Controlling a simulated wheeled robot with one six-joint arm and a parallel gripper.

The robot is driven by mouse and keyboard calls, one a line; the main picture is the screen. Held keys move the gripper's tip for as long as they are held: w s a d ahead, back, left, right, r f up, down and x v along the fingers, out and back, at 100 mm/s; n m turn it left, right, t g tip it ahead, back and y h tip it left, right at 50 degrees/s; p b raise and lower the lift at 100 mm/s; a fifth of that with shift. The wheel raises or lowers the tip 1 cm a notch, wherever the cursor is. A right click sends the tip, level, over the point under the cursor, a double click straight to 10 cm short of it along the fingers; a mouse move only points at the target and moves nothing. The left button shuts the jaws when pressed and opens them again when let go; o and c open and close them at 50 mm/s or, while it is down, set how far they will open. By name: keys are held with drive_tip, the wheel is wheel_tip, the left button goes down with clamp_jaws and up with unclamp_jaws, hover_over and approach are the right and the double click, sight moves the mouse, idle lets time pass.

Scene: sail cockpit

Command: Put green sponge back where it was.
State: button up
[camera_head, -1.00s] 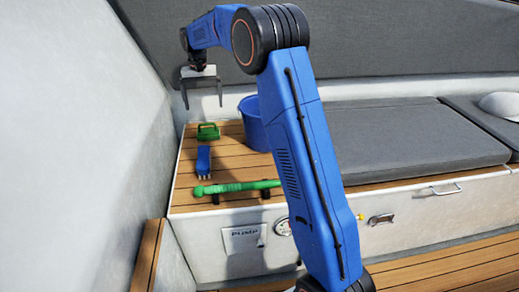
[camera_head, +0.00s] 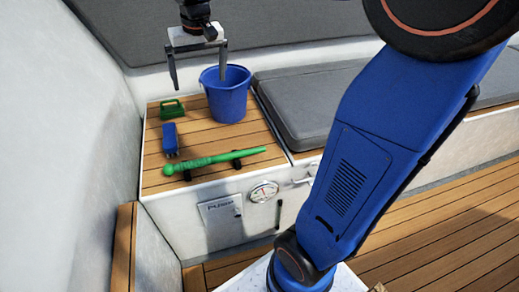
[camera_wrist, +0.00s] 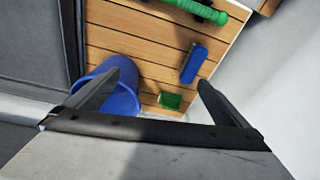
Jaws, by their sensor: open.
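A small green thing (camera_head: 172,108) with a raised, handle-like top stands at the back left of the slatted wooden locker top; it is the only thing in view that could be the green sponge, though its shape is unclear. It also shows in the wrist view (camera_wrist: 170,100), between the fingers and below them. My gripper (camera_head: 200,86) is open and empty, pointing down above the back of the locker top. One finger overlaps the blue bucket (camera_head: 228,105) in the head view; I cannot tell whether it reaches inside. In the wrist view the bucket (camera_wrist: 122,102) is partly hidden by that finger.
A blue brush (camera_head: 170,139) lies in front of the green thing. A long green handle (camera_head: 215,160) lies along the front edge on dark supports. A white wall (camera_head: 75,100) rises at left, and grey cushions (camera_head: 310,100) lie at right.

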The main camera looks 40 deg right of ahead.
drive_tip(key=s+f, duration=0.3)
drive_tip(key=s, duration=0.6)
drive_tip(key=s+d+f+n+t, duration=0.1)
drive_tip(key=s+f, duration=0.2)
drive_tip(key=s, duration=0.6)
drive_tip(key=s+d+f+t, duration=0.1)
drive_tip(key=s+f, duration=0.2)
drive_tip(key=s, duration=0.6)
drive_tip(key=shift+s+f+n, duration=0.15)
drive_tip(key=shift+f+n, duration=0.2)
drive_tip(key=shift+n, duration=0.05)
drive_tip(key=shift+d, duration=0.1)
